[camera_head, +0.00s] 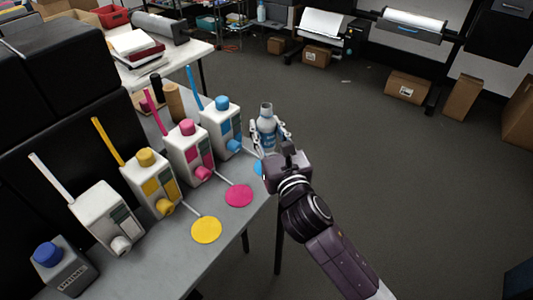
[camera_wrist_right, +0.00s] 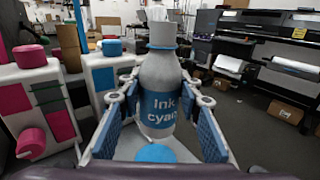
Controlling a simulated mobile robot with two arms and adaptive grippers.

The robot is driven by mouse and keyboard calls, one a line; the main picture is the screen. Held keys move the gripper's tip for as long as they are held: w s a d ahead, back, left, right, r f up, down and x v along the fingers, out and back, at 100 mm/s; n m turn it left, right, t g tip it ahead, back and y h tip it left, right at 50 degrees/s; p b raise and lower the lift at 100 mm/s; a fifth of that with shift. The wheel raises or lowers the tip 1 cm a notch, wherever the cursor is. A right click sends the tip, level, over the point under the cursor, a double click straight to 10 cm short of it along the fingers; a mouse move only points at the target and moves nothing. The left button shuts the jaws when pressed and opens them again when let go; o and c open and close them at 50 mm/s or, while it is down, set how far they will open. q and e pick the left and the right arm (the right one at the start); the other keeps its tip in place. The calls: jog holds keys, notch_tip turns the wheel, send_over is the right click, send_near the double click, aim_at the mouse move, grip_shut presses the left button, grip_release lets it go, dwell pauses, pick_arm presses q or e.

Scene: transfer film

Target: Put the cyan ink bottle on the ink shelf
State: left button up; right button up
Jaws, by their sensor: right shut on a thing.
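The cyan ink bottle (camera_head: 266,119) is white-grey with a blue "Ink cyan" label, and it stands upright between the fingers of my right gripper (camera_head: 268,133). In the right wrist view the bottle (camera_wrist_right: 162,92) has the blue finger pads on both sides. The grey shelf (camera_head: 150,245) carries ink tanks and round colour spots. A cyan spot (camera_head: 258,167) shows partly behind my right gripper, and it also shows below the bottle in the wrist view (camera_wrist_right: 155,153). I cannot tell whether the bottle's base touches anything. My left gripper is not in view.
The cyan tank (camera_head: 221,127), magenta tank (camera_head: 189,152), yellow tank (camera_head: 150,183) and white tank (camera_head: 105,215) stand in a row. Yellow (camera_head: 206,229) and magenta (camera_head: 238,194) spots lie along the shelf's front. The floor right of the shelf is open.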

aim_at(267, 151)
notch_tip(267, 151, down, 3)
jog(key=shift+f, duration=0.15)
jog(key=shift+f+b, duration=0.7)
jog(key=shift+f, duration=1.4)
jog(key=shift+f, duration=0.1)
jog(key=o, duration=1.3)
jog(key=shift+s, duration=0.1)
jog(key=b+v, duration=0.1)
jog(key=v, duration=1)
jog(key=shift+s+d, duration=0.1)
jog(key=shift+s, duration=0.3)
